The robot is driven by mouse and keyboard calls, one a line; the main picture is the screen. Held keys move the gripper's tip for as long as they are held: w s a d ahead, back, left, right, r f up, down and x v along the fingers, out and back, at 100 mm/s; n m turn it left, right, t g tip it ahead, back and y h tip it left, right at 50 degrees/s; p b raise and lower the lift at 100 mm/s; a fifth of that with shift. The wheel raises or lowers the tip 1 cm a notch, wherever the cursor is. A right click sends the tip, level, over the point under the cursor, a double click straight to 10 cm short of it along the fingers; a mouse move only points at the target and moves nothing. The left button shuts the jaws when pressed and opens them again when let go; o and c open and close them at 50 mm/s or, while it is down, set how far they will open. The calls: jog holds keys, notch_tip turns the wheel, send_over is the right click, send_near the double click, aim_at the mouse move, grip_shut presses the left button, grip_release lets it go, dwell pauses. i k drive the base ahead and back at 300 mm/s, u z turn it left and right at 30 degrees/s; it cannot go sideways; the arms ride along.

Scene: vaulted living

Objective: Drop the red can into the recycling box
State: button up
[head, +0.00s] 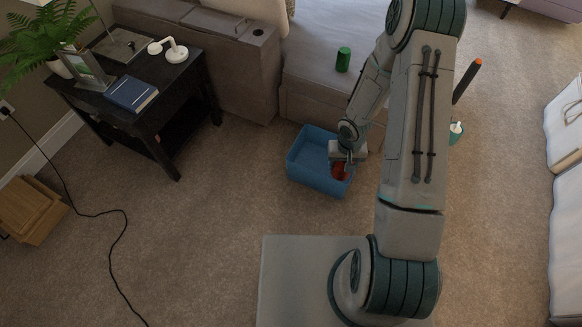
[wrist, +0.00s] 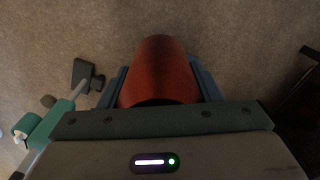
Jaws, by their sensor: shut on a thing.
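The red can (head: 339,172) is held in my gripper (head: 341,164). In the wrist view the red can (wrist: 160,70) fills the space between the two fingers of my gripper (wrist: 161,84). The blue recycling box (head: 307,160), open at the top, stands on the carpet in front of the sofa. In the head view the can overlaps the right part of the box. My arm hides part of that side, and I cannot tell the can's height over the rim. The box is not clearly visible in the wrist view.
A green can (head: 343,59) stands on the sofa seat (head: 310,85) behind the box. A dark side table (head: 160,110) with a blue book (head: 131,94) stands at the left. A black cable (head: 124,225) lies on the carpet. Carpet left of the box is clear.

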aim_at(324, 165)
jog(key=u, duration=0.3)
jog(key=i, duration=1)
